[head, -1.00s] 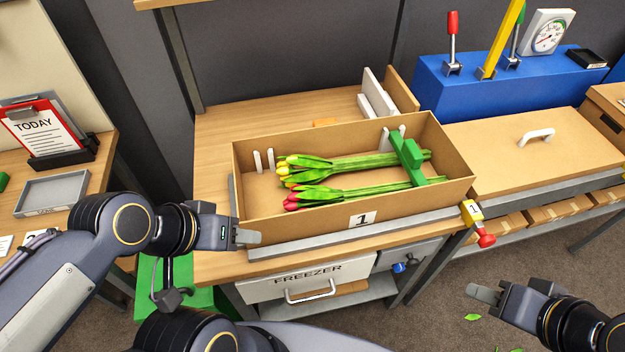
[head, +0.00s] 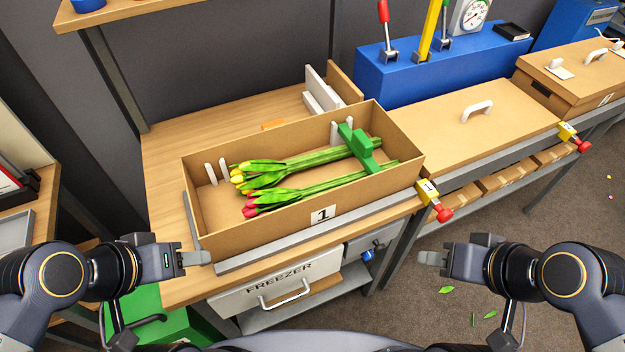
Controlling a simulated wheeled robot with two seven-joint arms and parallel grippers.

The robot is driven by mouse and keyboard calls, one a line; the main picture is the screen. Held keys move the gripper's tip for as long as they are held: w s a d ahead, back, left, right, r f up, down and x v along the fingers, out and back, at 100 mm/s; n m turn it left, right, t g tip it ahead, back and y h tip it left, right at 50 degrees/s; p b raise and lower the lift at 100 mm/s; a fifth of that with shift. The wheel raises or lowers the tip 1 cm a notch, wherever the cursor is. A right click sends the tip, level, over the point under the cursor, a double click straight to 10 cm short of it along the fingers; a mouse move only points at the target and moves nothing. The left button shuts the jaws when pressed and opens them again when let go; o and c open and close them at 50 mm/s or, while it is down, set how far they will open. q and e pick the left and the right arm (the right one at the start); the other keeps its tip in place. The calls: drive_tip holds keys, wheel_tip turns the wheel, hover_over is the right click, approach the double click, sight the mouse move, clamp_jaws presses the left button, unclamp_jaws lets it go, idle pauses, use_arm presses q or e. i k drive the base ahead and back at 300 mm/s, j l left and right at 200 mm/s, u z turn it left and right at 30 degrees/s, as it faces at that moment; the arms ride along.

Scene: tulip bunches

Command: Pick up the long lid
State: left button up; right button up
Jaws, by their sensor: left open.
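The long lid (head: 440,122) is a flat tan cardboard panel with a white bar handle (head: 478,111) on top. It lies on the bench to the right of the open box marked 1 (head: 290,222). My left gripper (head: 195,258) is open and empty in front of the box's left end, far from the lid. My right gripper (head: 432,258) is below and in front of the lid, apart from it. It is seen from the side, so its jaw opening is unclear.
The box holds yellow and red tulip bunches (head: 290,165) under a green clamp (head: 360,146). Red-knobbed yellow clamps (head: 432,196) sit on the front rail. A blue block with levers (head: 400,75) stands behind the lid. Another lidded box (head: 575,75) is at right.

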sight(458, 129)
drive_tip(key=i+l+u, duration=0.2)
drive_tip(key=l+u, duration=0.15)
drive_tip(key=l, duration=0.4)
drive_tip(key=i+l+u, duration=0.1)
drive_tip(key=l+u, duration=0.25)
drive_tip(key=l, duration=0.35)
drive_tip(key=l+u, duration=0.3)
drive_tip(key=l, duration=0.5)
